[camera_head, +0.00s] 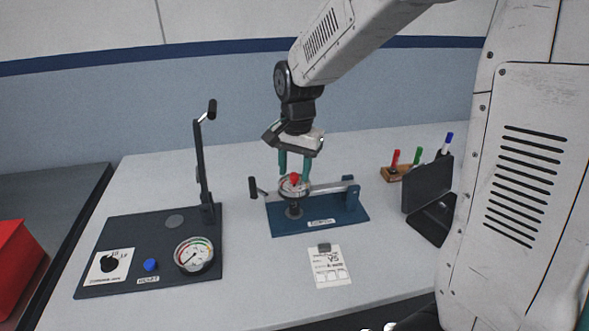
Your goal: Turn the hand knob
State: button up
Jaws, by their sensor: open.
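A red knob-like piece (295,179) sits on top of a round metal part (289,189) on a blue fixture base (343,223). My gripper (294,173) is above this fixture and points down. Its two teal fingers are apart, on either side of the red piece. I cannot tell whether they touch it. A smaller black knob (109,263) sits on a white dial plate on the dark panel at the left, away from my gripper. The picture does not show clearly which one is the hand knob.
The dark panel (115,226) carries a gauge (194,255), a blue button (151,265) and an upright lever (201,165). A black handle (257,188) juts left from the fixture. A marker holder (396,174) and dark stand (427,187) stand right. A paper card (329,266) lies in front.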

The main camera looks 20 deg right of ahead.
aim_at(296, 176)
notch_tip(296, 176, up, 7)
jog(key=shift+s+d+r, duration=0.1)
jog(key=shift+d+r, duration=0.05)
dwell(0.6)
jog(key=shift+s+n, duration=0.15)
jog(key=shift+n, duration=0.25)
jog(key=s+d+r+n+t, duration=0.1)
jog(key=s+n, duration=0.7)
jog(key=s, duration=1.7)
jog(key=shift+s+d+r+n, duration=0.3)
jog(key=shift+s+d+r, duration=0.05)
jog(key=shift+d, duration=0.3)
